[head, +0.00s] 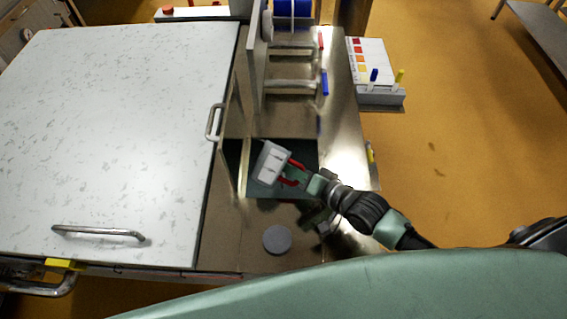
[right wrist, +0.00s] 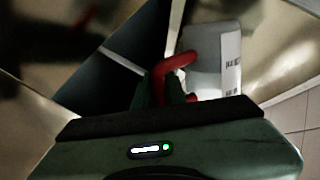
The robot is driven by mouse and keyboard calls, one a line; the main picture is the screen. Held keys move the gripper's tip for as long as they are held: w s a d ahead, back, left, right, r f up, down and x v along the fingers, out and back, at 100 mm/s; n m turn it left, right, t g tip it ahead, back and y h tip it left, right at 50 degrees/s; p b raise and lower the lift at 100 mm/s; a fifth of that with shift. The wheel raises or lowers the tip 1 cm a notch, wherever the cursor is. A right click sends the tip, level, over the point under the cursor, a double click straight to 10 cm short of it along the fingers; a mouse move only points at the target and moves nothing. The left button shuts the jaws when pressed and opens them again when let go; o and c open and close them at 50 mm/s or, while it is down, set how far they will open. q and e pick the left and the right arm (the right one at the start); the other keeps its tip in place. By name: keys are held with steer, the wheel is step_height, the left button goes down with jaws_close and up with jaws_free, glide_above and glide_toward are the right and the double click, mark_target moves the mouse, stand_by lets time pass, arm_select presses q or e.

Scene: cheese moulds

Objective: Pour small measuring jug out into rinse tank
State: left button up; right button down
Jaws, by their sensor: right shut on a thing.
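The small measuring jug (head: 269,164) is pale grey-white with a red handle. My right gripper (head: 293,177) is shut on the handle and holds the jug over the rinse tank. The jug looks tipped over, with a side turned to the head camera. Its mouth and any contents cannot be made out. In the right wrist view the jug (right wrist: 215,58) shows dark marks on its side. The rinse tank (head: 305,153) is a dark rectangular opening in the steel bench, partly hidden by the jug and my right arm. My left gripper is out of view.
A large white speckled lid (head: 110,130) with metal handles lies left of the tank. A grey round disc (head: 277,239) lies on the bench in front. A colour chart stand (head: 375,75) with two pens is at the right edge.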

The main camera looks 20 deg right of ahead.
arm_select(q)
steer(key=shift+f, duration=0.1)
arm_select(e)
steer(key=shift+r, duration=0.1)
arm_select(q)
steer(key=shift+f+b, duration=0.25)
steer(key=shift+b, duration=0.05)
arm_select(e)
steer(key=shift+s+a+m, duration=0.1)
steer(key=shift+m, duration=0.2)
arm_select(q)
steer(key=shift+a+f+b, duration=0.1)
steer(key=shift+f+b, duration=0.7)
arm_select(e)
steer(key=shift+s+a+f+m+g+y, duration=0.1)
steer(key=shift+f+m+g+y, duration=0.3)
steer(key=shift+f, duration=0.15)
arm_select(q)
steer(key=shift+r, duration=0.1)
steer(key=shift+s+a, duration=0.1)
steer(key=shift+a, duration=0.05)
arm_select(e)
steer(key=shift+s+f+m+g, duration=0.1)
steer(key=shift+f+m+g, duration=0.2)
steer(key=shift+f+m, duration=0.15)
